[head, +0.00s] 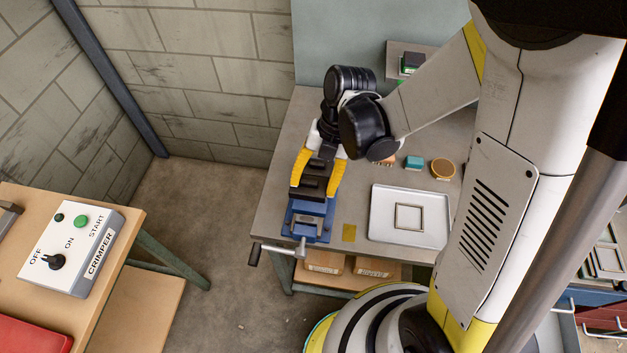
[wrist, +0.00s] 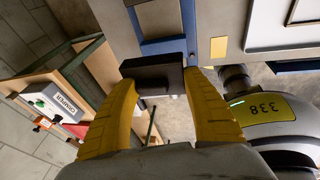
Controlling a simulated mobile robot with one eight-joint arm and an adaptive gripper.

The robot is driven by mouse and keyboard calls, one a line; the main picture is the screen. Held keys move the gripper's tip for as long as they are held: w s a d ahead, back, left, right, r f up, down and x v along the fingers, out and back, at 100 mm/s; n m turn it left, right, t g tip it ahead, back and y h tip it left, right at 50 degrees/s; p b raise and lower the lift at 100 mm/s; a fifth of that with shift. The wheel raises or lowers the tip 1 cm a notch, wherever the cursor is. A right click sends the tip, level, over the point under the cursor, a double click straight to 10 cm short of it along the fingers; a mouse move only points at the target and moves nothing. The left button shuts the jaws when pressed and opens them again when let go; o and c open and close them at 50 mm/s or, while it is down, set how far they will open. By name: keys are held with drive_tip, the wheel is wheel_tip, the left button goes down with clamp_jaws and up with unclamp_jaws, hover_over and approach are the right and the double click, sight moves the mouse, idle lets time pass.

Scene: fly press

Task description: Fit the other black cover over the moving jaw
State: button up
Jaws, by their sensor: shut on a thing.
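The blue vise (head: 309,222) stands at the left front edge of the grey bench, its crank handle (head: 276,251) sticking out in front. My gripper (head: 313,192) points down over the vise, its two yellow fingers on either side of a black cover (head: 312,188). The wrist view shows the fingertips (wrist: 161,82) shut on this cover (wrist: 153,73), with blue vise parts (wrist: 162,46) beyond it. A second black piece (head: 318,167) shows farther back between the fingers. I cannot tell whether the held cover touches the moving jaw.
A white tray (head: 381,214) with a square frame (head: 408,217) lies right of the vise. A yellow plate (head: 349,232), a teal block (head: 414,162) and a round wooden piece (head: 443,168) are on the bench. A crimper control box (head: 76,250) sits on the separate left table.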

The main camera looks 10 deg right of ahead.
sight(310, 206)
drive_tip(key=shift+s+f+b, duration=0.25)
drive_tip(key=shift+f+b, duration=0.15)
drive_tip(key=shift+f, duration=0.15)
wheel_tip(310, 206, down, 5)
drive_tip(key=b, duration=0.4)
drive_tip(key=shift+w, duration=0.1)
drive_tip(key=shift+b, duration=0.3)
idle(1.0)
drive_tip(key=shift+d+f+b, duration=0.1)
drive_tip(key=shift+f+b, duration=1.15)
drive_tip(key=shift+b, duration=0.1)
idle(0.5)
drive_tip(key=shift+r, duration=0.1)
idle(0.9)
drive_tip(key=o, duration=1.1)
drive_tip(key=shift+o, duration=1.4)
drive_tip(key=shift+w+a, duration=0.15)
drive_tip(key=shift+a, duration=0.25)
drive_tip(key=shift+d, duration=0.1)
